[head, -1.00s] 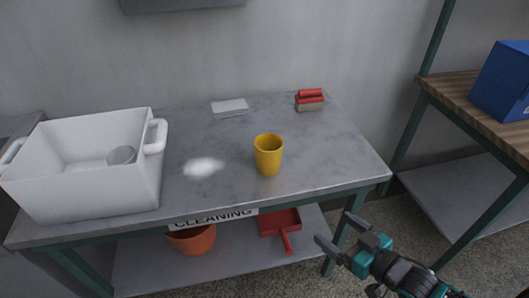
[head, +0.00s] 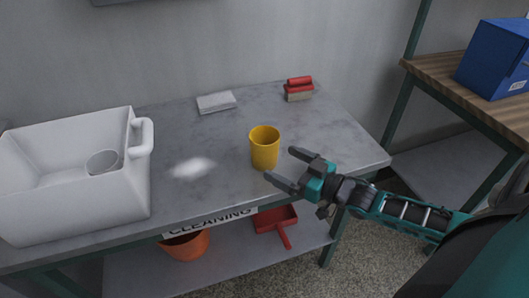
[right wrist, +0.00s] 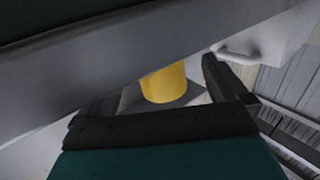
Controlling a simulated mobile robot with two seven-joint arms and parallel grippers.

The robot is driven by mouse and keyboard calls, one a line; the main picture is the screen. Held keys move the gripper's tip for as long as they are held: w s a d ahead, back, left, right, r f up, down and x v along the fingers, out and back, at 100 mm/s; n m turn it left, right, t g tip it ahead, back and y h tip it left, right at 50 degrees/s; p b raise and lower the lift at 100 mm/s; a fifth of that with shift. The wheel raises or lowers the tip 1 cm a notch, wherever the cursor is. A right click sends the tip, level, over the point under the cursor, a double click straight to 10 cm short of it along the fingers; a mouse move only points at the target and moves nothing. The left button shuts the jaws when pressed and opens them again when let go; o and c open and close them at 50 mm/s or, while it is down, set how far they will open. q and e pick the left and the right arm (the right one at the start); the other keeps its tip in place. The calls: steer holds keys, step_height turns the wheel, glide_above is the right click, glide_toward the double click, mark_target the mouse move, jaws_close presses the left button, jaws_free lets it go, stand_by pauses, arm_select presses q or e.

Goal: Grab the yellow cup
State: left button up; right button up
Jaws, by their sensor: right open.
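The yellow cup (head: 264,148) stands upright on the grey table, right of its middle. In the right wrist view the cup (right wrist: 164,84) shows partly, between the gripper fingers, with its upper part hidden by a large grey surface. My right gripper (head: 279,167) is open and empty. It is just right of the cup in the head view, with its fingertips pointing left toward it. I see a gap between the fingers and no hold on the cup. My left gripper is not in view.
A white tub (head: 72,200) with a round grey item inside stands on the left of the table (head: 215,135). A white pile (head: 192,168) lies left of the cup. A folded cloth (head: 216,102) and red-handled brush (head: 298,89) lie at the back. A blue box (head: 492,62) is on the right shelf.

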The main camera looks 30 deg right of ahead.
mark_target(276, 157)
steer(key=shift+b+x, duration=0.35)
steer(key=shift+x, duration=2.4)
steer(key=shift+d+r, duration=0.15)
steer(key=shift+r, duration=0.05)
steer(key=shift+c, duration=0.5)
steer(key=c, duration=1)
